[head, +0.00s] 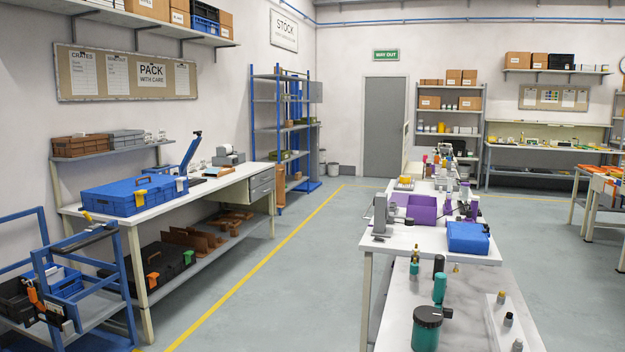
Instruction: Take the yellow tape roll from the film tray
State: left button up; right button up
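I cannot make out a yellow tape roll for certain, nor tell which container is the film tray. A small yellow item (404,183) sits on the far part of the white workbench (400,242) right of centre; it is too small to identify. A purple tray (424,215) stands nearer on that bench, with small dark and purple items at its right. Neither of my grippers shows in the head view.
A blue case (467,238) lies on the bench's right side. A nearer table (392,318) holds a dark green jar (427,328) and bottles. A blue trolley (75,296) stands at lower left. Grey floor (270,290) between the left and right benches is clear.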

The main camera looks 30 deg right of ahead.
aim_at(404, 178)
jog(key=i+u, duration=0.2)
jog(key=i+z, duration=0.15)
jog(key=i, duration=0.5)
jog(key=i+j+z, duration=0.1)
jog(key=i, duration=0.55)
jog(key=i+j+z, duration=0.15)
jog(key=i, duration=0.5)
jog(key=i+l+z, duration=0.2)
jog(key=i+z, duration=0.15)
jog(key=i, duration=0.25)
jog(key=i+z, duration=0.4)
jog(key=i, duration=0.2)
jog(key=i+j+z, duration=0.15)
jog(key=i+z, duration=0.2)
jog(key=i, duration=0.2)
jog(key=i+j, duration=0.1)
jog(key=i, duration=0.75)
jog(key=i+j, duration=0.15)
jog(key=i, duration=0.65)
jog(key=i+j, duration=0.1)
jog(key=i, duration=0.75)
jog(key=i+z, duration=0.2)
jog(key=i, duration=2.35)
jog(key=i+u, duration=0.15)
jog(key=i, duration=0.9)
jog(key=i+l+u, duration=0.15)
jog(key=i, duration=0.9)
jog(key=i+z, duration=0.1)
jog(key=z, duration=2.75)
